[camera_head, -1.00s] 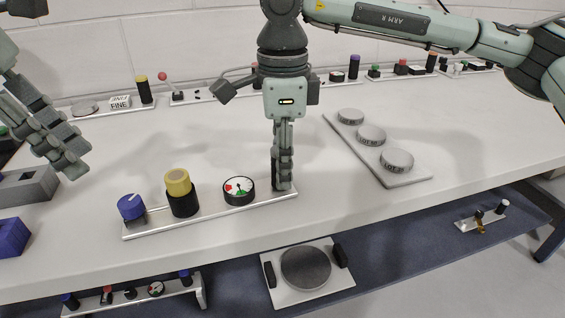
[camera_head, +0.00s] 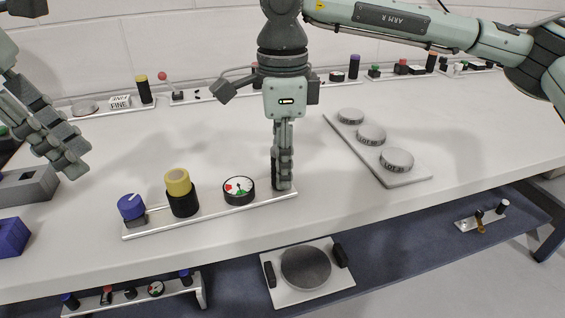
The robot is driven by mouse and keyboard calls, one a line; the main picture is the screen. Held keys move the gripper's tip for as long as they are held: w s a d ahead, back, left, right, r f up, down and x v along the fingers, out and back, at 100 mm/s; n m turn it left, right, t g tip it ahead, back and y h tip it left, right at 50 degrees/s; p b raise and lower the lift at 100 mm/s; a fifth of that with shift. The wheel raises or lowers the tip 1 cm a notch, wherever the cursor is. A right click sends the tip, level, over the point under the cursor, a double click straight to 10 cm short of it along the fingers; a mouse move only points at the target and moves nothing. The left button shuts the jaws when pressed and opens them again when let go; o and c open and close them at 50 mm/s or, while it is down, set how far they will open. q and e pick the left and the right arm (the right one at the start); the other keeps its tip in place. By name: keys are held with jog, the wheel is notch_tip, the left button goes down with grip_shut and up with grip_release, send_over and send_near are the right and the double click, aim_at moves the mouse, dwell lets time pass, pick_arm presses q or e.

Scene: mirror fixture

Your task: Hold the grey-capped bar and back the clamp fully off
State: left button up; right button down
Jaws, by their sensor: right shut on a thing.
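A long pale bar (camera_head: 216,213) lies near the table's front edge. It carries a blue knob (camera_head: 131,206) at its left end, then a yellow-topped black cylinder (camera_head: 180,194) and a round white-faced dial (camera_head: 239,190). My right gripper (camera_head: 283,186) points straight down at the bar's right end and is shut on a part there that its fingers mostly hide. I cannot make out a grey cap, and I cannot tell which part is the clamp. My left gripper (camera_head: 72,165) hangs at the left, above and apart from the bar; its finger gap is not clear.
A plate with several grey discs (camera_head: 410,178) lies right of my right gripper. A grey block (camera_head: 25,187) and blue block (camera_head: 12,238) stand at the left edge. More fixtures line the back wall. A lower shelf (camera_head: 400,262) holds a plate with a dark disc (camera_head: 306,267).

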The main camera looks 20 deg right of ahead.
aim_at(129, 201)
pick_arm(q)
jog(key=shift+o, duration=1.1)
jog(key=shift+r, duration=0.1)
jog(key=shift+o, duration=0.5)
jog(key=shift+v, duration=1.05)
jog(key=shift+h, duration=0.3)
jog(key=x, duration=1.1)
jog(key=shift+f, duration=0.45)
jog(key=shift+c, duration=0.3)
grip_shut()
